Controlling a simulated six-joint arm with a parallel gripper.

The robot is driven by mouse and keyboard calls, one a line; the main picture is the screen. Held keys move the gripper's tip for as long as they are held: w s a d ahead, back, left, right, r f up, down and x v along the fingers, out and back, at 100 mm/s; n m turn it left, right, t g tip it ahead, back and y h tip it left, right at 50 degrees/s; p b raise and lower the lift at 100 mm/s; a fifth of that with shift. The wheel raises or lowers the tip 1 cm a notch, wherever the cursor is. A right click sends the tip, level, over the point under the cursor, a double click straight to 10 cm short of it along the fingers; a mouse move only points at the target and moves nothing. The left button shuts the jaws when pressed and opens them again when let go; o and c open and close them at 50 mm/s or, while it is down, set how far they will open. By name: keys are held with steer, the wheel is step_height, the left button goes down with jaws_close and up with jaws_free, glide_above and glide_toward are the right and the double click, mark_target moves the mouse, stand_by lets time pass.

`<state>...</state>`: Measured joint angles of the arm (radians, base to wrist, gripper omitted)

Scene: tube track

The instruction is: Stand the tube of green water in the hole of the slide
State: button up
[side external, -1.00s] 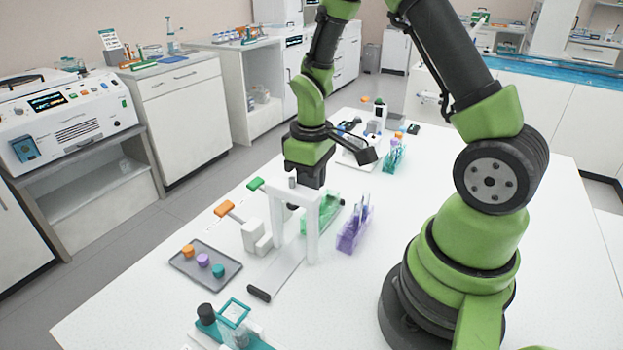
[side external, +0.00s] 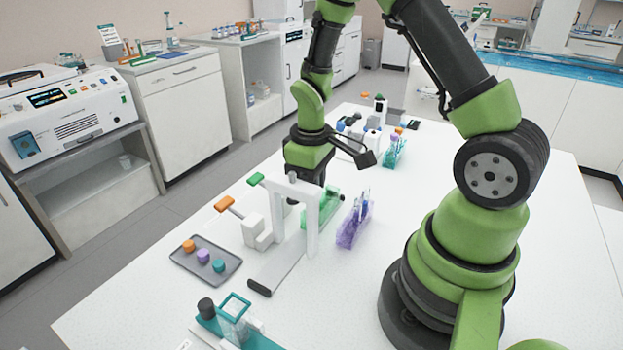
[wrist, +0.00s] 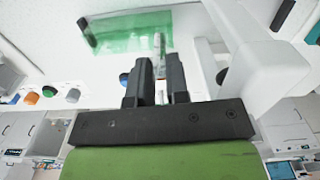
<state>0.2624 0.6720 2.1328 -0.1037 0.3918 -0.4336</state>
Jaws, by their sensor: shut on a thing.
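My gripper (side external: 305,183) is just behind the white arch (side external: 312,225) in the side view, pointing down, its fingertips partly hidden. In the wrist view its two dark fingers (wrist: 159,80) are shut on a slim clear tube (wrist: 159,45). The tube's far end overlaps the edge of the green see-through rack (wrist: 120,32); I cannot tell whether they touch. The colour of its water is unclear. The slide (side external: 280,268) is a flat pale strip running under the arch, with a dark end towards the front. Its hole is not visible.
A purple rack with tubes (side external: 354,225) stands right of the arch. A grey tray (side external: 206,260) holds orange, purple and teal caps. A teal stand (side external: 235,322) is at the front.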

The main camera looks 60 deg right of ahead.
steer(key=shift+r, duration=0.1)
stand_by(0.4)
steer(key=shift+r, duration=0.9)
steer(key=o, duration=0.8)
step_height(320, 180, up, 10)
stand_by(0.5)
